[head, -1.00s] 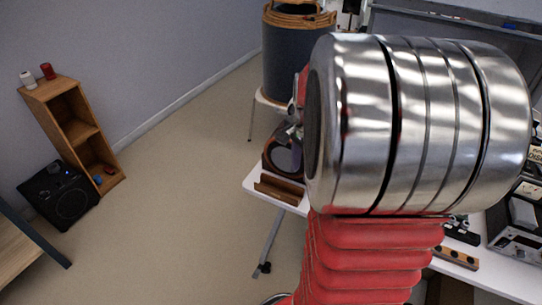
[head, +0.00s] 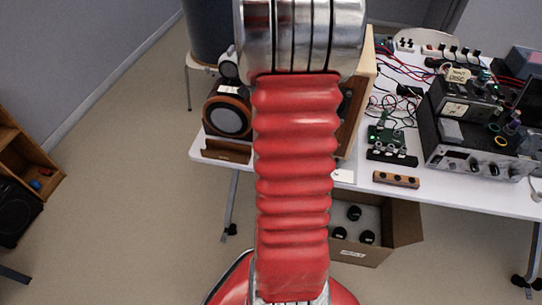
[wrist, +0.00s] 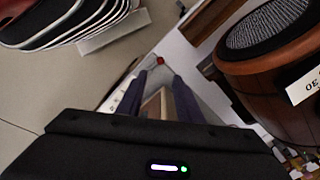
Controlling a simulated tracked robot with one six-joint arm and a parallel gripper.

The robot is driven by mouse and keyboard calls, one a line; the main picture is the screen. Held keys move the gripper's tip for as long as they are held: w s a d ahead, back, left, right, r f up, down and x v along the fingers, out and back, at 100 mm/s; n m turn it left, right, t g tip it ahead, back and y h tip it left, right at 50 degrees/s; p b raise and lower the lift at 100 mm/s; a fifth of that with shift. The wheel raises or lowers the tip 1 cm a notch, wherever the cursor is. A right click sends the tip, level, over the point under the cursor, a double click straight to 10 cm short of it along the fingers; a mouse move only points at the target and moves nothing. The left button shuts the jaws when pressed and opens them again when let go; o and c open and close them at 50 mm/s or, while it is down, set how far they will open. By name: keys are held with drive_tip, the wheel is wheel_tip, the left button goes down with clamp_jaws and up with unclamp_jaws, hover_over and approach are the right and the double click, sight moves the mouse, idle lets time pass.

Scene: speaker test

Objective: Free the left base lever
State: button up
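My gripper (wrist: 159,78) shows in the wrist view as two dark blue fingers standing apart. A pale brown thing shows in the gap between them, and I cannot tell that they touch it. A small red tip (wrist: 160,60) lies just beyond the fingertips; I cannot tell whether it is a base lever. A round wooden speaker (wrist: 275,55) with a dark mesh and a white label is to the right of the fingers. A round wooden speaker (head: 228,117) also stands at the table's left end in the head view. There my arm hides my gripper and part of a wooden cabinet (head: 357,88).
The white table (head: 437,192) carries a brown block (head: 227,150), a green circuit board (head: 386,136), a strip with dark holes (head: 396,179) and bench instruments (head: 470,145). A cardboard box (head: 404,224) stands below. Floor at left is clear up to a wooden shelf (head: 28,160).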

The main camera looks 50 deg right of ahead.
wheel_tip(320, 180, down, 13)
drive_tip(key=shift+r, duration=0.1)
idle(0.5)
drive_tip(key=shift+c, duration=0.5)
